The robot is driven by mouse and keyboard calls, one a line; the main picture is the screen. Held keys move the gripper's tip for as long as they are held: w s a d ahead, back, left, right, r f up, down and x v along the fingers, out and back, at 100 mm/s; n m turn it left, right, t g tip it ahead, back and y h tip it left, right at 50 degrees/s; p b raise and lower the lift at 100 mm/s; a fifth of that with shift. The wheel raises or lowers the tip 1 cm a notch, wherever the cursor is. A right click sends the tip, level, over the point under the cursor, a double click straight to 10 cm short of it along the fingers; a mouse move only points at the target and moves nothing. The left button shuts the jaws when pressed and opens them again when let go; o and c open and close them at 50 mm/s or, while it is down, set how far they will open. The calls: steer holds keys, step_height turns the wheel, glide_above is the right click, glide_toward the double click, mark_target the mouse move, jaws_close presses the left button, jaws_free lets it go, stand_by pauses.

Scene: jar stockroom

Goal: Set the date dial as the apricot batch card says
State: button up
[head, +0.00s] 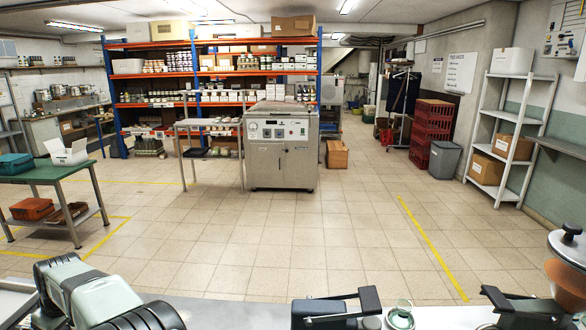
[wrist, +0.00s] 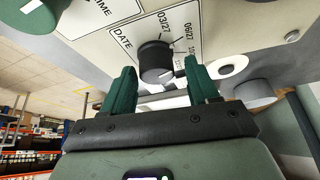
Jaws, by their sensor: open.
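In the wrist view, the date dial (wrist: 155,60) is a black round knob on a pale panel (wrist: 105,18) marked "DATE". Printed dates beside it include "03/27" and "06/27"; other marks are too small or hidden to read. A pale line shows on the knob's face, but I cannot tell which date it points to. My gripper (wrist: 160,76) is open, with one green finger on each side of the knob. I cannot tell whether either finger touches it. I cannot make out the apricot batch card in either view.
A green knob (wrist: 38,16) sits by a label ending "IME" on the same panel. A white round part (wrist: 228,66) is close to the right finger. In the head view, a steel cabinet (head: 282,150) stands mid-room, with open tiled floor (head: 270,240) before it.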

steer(key=shift+r, duration=3.65)
steer(key=shift+w+d+r, duration=0.1)
steer(key=shift+w, duration=0.05)
